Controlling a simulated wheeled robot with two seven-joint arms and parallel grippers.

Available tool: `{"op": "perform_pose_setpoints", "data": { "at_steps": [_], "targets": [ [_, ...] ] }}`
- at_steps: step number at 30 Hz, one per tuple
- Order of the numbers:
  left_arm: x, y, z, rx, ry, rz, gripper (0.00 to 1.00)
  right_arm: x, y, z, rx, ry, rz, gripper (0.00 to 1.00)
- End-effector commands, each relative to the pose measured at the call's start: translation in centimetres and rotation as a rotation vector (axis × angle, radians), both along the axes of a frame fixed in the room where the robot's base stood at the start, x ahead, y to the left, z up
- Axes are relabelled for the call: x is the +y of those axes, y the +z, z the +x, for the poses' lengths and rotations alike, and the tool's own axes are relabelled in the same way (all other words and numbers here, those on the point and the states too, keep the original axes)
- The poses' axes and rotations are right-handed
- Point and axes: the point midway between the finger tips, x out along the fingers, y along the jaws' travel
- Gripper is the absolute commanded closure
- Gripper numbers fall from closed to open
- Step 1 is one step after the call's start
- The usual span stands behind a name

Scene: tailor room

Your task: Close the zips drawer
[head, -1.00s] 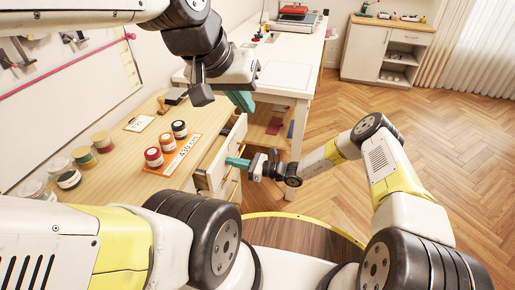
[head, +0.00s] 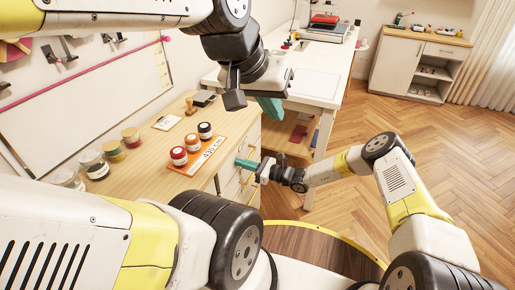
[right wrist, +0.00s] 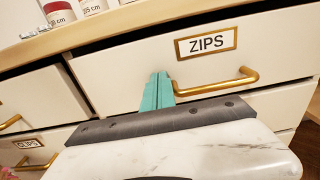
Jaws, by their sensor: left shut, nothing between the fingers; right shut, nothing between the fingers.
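The zips drawer (right wrist: 205,65) has a cream front with a brass-framed ZIPS label (right wrist: 206,43) and a brass handle (right wrist: 225,80). In the head view its front (head: 246,150) is near the cabinet face, partly hidden by my right gripper. A dark gap shows along its top and left edges; I cannot tell if it is fully flush. My right gripper (head: 246,163) is shut and empty, its teal fingertips (right wrist: 157,92) at the drawer front, just left of the handle. My left gripper (head: 270,106) is shut and empty, above and beyond the drawer, near the white table.
The wooden cabinet top (head: 130,185) holds several jars, an orange card (head: 203,156) and a stamp (head: 190,106). A white table (head: 325,90) stands beyond the cabinet. The parquet floor to the right (head: 440,150) is clear.

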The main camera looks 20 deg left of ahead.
Motion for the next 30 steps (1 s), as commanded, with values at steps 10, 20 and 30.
{"op": "perform_pose_setpoints", "data": {
  "at_steps": [10, 20, 30],
  "targets": [
    [0.0, 0.0, 0.0, 0.000, 0.000, 0.000, 1.00, -3.6, 0.2, 0.8, -0.002, 0.000, 0.002, 1.00],
    [0.0, 0.0, 0.0, 0.000, 0.000, 0.000, 1.00, -10.8, 0.1, 0.4, -0.001, 0.002, 0.002, 1.00],
    [0.0, 0.0, 0.0, 0.000, 0.000, 0.000, 1.00, -13.0, 0.1, 0.2, -0.003, 0.006, 0.001, 1.00]
  ]
}}
